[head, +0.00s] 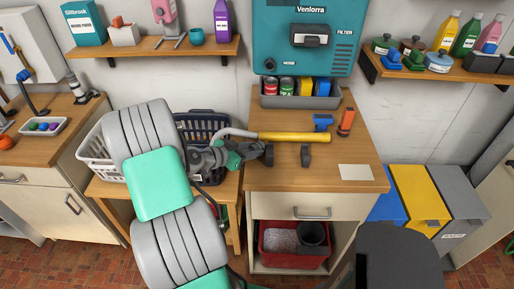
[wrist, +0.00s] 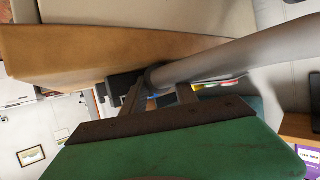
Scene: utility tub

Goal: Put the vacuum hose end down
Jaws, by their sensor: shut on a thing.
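My gripper (head: 262,153) is above the left edge of the wooden counter (head: 262,180) in the head view. In the wrist view its two dark fingers (wrist: 158,94) are shut on the vacuum hose end, a grey tube (wrist: 225,62) with a dark collar. The tube runs off to the upper right there. In the head view a bent grey tube (head: 236,132) shows just behind the gripper, in line with a yellow tube (head: 295,137). The gripped spot is partly hidden by my arm, and I cannot tell whether the hose touches the counter.
A small dark piece (head: 305,156), a blue piece (head: 323,122), an orange-and-black tool (head: 346,121) and a pale card (head: 355,172) are on the counter. A grey bin with cans (head: 272,101) stands at the back. A white basket (head: 93,152) is left. The counter's front middle is clear.

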